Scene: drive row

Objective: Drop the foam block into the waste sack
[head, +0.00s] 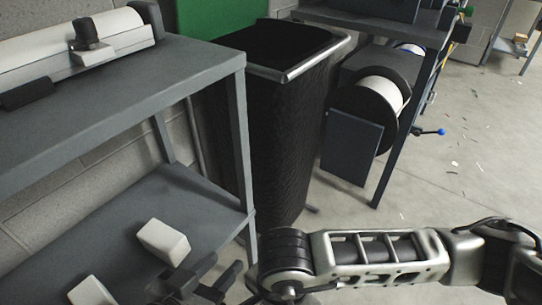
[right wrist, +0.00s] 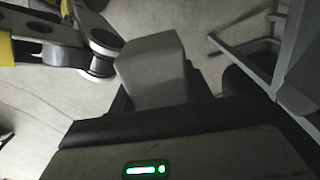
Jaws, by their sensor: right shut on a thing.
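The waste sack (head: 275,135) is a tall, black, open-topped bag on a pale metal rim, upright on the floor in the upper middle of the head view. In the right wrist view, my right gripper (right wrist: 160,92) is shut on a pale grey foam block (right wrist: 150,62). The block sticks out past the gripper, with floor behind it.
A grey two-level bench (head: 120,90) stands left of the sack, with a white roller unit (head: 60,55) on top. A reel (head: 385,95) and another bench are right of the sack. One of my arm links crosses the lower right. Floor (head: 460,150) is open at right.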

